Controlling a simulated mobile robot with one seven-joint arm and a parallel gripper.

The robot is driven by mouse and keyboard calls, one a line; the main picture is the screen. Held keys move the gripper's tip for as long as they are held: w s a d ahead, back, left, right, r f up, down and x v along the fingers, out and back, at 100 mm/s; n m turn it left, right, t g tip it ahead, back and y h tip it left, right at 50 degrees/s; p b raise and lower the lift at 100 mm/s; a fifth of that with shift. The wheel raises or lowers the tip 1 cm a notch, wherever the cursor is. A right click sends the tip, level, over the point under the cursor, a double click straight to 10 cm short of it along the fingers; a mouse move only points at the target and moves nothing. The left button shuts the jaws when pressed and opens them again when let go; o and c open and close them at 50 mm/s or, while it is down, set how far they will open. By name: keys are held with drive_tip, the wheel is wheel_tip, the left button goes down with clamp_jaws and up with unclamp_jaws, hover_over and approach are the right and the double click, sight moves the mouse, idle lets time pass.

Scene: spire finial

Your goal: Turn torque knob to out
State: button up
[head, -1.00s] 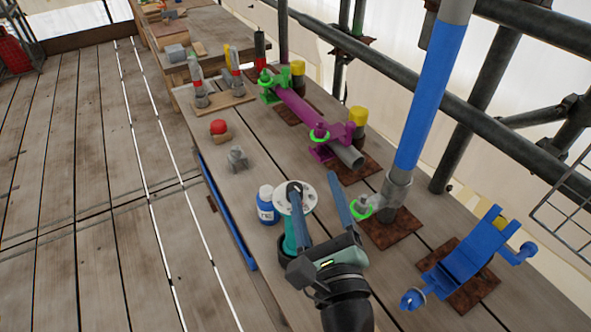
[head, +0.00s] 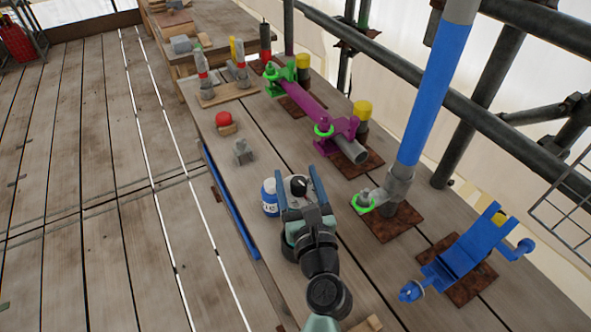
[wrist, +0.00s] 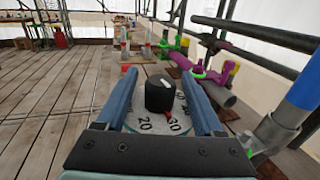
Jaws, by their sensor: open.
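The torque knob (wrist: 160,94) is a black cylinder with a white mark on top. It stands on a pale round dial (wrist: 146,124) with numbers such as 20 and 30 and a red pointer. In the head view the knob (head: 298,186) shows between the fingers, with the dial mostly hidden by my gripper. My gripper (head: 301,188) is open, its two blue fingers on either side of the knob. In the wrist view the fingers (wrist: 162,95) have visible gaps to the knob on both sides. No "out" label is readable.
A blue-and-white bottle (head: 269,198) stands close to the left of my gripper. A blue pole (head: 437,92) rises at right, near a green-ringed clamp (head: 364,201). A blue bracket (head: 466,258) and a magenta fitting (head: 298,99) stand on the bench. The floor at left is clear.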

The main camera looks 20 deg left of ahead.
drive_tip(key=shift+x, duration=0.85)
clamp_jaws()
